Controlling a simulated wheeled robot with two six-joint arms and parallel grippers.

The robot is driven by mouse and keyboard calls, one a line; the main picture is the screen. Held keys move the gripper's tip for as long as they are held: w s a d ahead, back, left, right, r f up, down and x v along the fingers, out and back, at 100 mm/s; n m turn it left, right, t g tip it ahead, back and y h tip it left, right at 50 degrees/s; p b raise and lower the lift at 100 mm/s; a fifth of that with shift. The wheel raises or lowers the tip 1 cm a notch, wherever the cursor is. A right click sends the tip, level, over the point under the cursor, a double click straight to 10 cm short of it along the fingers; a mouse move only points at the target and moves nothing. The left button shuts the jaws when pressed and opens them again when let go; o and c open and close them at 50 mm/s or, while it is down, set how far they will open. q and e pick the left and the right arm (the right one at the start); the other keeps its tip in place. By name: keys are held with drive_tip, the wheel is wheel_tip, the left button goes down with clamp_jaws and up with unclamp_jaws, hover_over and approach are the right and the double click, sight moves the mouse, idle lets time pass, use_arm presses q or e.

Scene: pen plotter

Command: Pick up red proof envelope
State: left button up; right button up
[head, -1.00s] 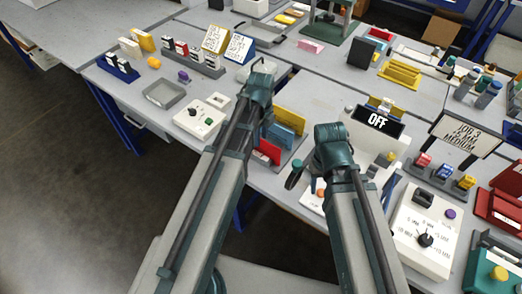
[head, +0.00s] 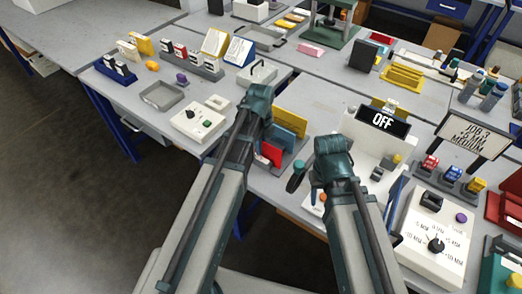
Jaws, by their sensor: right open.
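A red envelope (head: 271,153) stands upright in a rack at the table's front edge, in front of a blue one (head: 284,139) and a yellow one (head: 291,122). I take it for the red proof envelope. My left gripper (head: 258,100) is at the end of the arm just left of and above the rack; its jaws are hidden behind the wrist. My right gripper (head: 331,160) is open, to the right of the rack, seen from behind with its fingers mostly hidden. Neither visibly touches the red envelope.
A white machine with an OFF sign (head: 383,122) stands right of the rack. A white control box with a dial (head: 437,240) is at the front right. A grey tray (head: 163,96) and a white switch box (head: 198,121) lie on the left. Dark floor is open at the left.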

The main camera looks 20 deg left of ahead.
use_arm(q)
clamp_jaws()
drive_tip(key=shift+r, duration=0.15)
use_arm(e)
drive_tip(key=shift+r, duration=0.15)
use_arm(q)
wheel_tip(320, 180, up, 10)
drive_tip(key=p, duration=1)
use_arm(e)
wheel_tip(320, 180, up, 10)
